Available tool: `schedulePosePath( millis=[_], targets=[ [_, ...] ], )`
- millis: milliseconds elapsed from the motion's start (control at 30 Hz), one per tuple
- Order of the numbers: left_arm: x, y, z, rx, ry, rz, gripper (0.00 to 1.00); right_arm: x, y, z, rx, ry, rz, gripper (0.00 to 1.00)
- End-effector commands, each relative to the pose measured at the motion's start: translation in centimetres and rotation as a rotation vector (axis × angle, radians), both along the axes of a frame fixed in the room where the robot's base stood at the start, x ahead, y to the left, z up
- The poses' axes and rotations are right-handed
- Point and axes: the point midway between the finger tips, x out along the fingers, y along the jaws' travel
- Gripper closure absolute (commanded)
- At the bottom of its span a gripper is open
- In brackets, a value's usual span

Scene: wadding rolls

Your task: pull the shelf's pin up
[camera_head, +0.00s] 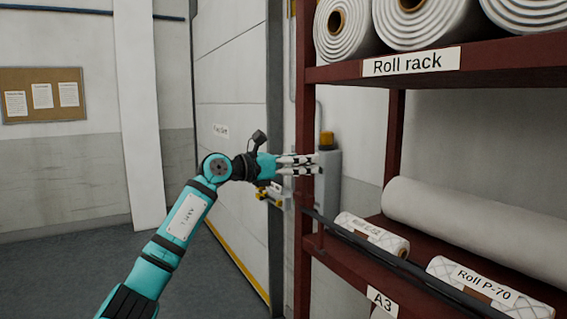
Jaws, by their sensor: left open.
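The dark red shelf rack has a left front post (303,90) and a lower shelf with an "A3" label (382,301). A black bar (400,262) runs along the front of that shelf, from the left post toward the lower right. I cannot clearly make out the pin; small dark parts show where the bar meets the post. My left gripper (312,164) is open, its pale fingers pointing right, overlapping the post in the picture above the bar's end. Nothing shows between the fingers. My right gripper is not in view.
The lower shelf holds labelled rolls, including Roll P-70 (476,285), and a long pale roll (480,225). Big rolls (412,22) lie above the "Roll rack" sign (410,62). A grey box (328,180) with a yellow top and a pale door (232,110) stand behind. The left floor is clear.

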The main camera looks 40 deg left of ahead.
Motion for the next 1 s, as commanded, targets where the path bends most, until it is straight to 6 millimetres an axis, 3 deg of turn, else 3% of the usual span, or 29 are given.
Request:
schedulePosePath(
  millis=[467,700,1000],
  targets=[
    [-8.5,3.5,-0.1,0.005,0.002,0.003,0.23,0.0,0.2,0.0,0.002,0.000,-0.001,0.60],
    [-10.2,4.3,0.0,0.000,0.000,0.002,0.23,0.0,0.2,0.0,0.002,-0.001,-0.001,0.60],
    [-10.6,4.3,0.2,0.001,-0.004,0.000,0.23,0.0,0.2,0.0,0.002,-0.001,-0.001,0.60]
  ],
)
